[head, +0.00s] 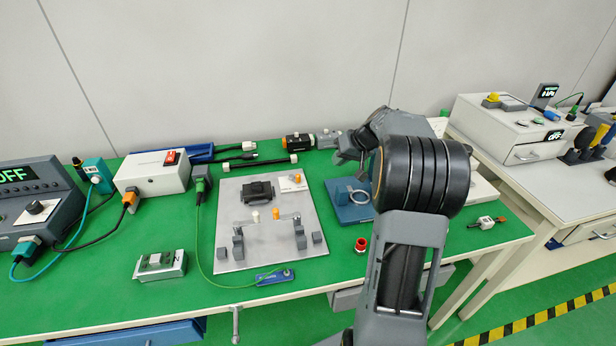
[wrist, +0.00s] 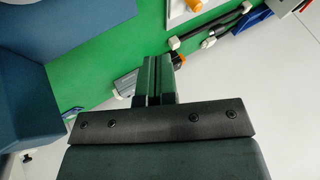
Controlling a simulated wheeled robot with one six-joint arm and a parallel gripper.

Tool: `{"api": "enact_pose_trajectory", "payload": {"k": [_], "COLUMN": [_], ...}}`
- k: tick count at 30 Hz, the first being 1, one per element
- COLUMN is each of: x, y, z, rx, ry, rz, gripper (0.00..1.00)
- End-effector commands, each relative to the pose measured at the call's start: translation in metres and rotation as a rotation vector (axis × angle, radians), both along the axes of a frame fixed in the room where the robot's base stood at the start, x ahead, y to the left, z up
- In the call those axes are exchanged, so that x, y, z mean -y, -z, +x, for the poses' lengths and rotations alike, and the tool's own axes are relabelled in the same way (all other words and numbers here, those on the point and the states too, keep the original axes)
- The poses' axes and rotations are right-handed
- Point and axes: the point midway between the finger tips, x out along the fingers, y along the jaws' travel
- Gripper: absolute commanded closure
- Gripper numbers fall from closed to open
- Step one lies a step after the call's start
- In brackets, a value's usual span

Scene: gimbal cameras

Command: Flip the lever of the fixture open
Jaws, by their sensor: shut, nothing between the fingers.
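The fixture (head: 233,258) is a light grey plate flat on the green bench, left of my arm in the head view. A black block (head: 258,191) sits on its rear half. Near its front, a thin bar or lever with a white knob (head: 256,216) and an orange knob (head: 276,213) spans between dark grey posts (head: 300,239); which part is the lever, and how it lies, is too small to tell. My gripper (wrist: 157,62) is shut and empty in the wrist view, its fingers together, apart from the fixture. In the head view my arm hides the fingers.
A blue stand with a ring (head: 352,200) stands right of the plate, close to my arm. A small metal block (head: 160,265) and a white switch box (head: 152,172) lie left. Black and orange devices (head: 297,142) lie behind. A green cable runs along the plate's left edge.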

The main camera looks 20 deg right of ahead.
Motion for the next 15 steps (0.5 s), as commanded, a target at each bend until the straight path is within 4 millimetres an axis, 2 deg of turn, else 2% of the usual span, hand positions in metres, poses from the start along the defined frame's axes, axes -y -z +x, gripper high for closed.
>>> {"api": "enact_pose_trajectory", "payload": {"k": [8, 15], "x": [-0.003, -0.017], "y": [0.006, 0.038], "z": [0.003, 0.021], "rx": [-0.002, -0.006], "ry": [-0.002, -0.002], "rz": [0.001, 0.003], "gripper": [1.00, 1.00]}}
